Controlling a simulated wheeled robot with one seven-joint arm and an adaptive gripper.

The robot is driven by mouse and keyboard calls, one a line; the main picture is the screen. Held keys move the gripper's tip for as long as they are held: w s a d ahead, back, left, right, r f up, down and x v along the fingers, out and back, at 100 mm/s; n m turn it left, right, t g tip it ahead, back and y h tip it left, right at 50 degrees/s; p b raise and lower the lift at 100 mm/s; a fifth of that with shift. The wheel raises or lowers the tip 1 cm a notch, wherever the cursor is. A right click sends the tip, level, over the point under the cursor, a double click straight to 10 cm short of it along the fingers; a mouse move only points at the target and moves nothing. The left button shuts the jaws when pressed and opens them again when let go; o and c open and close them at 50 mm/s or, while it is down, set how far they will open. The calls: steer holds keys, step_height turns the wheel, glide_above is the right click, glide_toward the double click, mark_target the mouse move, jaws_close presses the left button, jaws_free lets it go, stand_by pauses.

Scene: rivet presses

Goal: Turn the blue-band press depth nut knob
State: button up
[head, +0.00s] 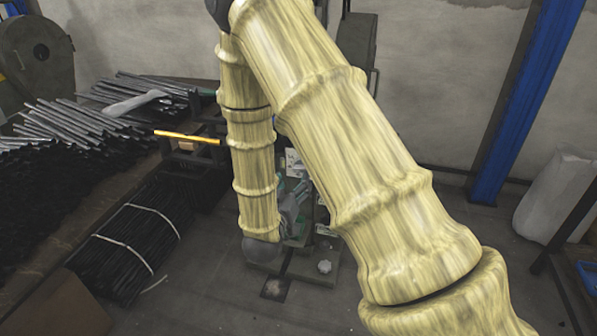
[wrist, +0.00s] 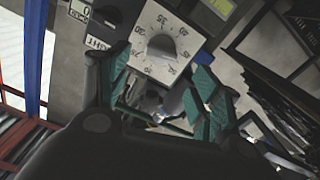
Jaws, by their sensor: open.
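In the wrist view a dark grey round knob (wrist: 161,47) sits on a white dial plate (wrist: 146,22) marked with numbers, on a grey press face. My gripper (wrist: 160,74) is open, with green pads to the left and right, and its gap lies just below the knob in the picture. The knob appears beyond the fingertips; I cannot tell whether anything touches. In the head view my gripper (head: 290,205) is partly hidden behind my arm, beside the press (head: 318,268), which is mostly covered. I cannot make out a blue band on it.
A bench with piles of dark rods (head: 60,150) stands at the left, with a tied bundle (head: 125,240) in front. An orange bar (head: 187,137) sticks out near my arm. A blue post (head: 525,100) and a white sack (head: 556,195) stand at the right. Floor is clear at lower centre.

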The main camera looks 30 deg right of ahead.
steer(key=x, duration=0.6)
steer(key=shift+w+d, duration=0.2)
steer(key=shift+d, duration=0.1)
steer(key=c, duration=1)
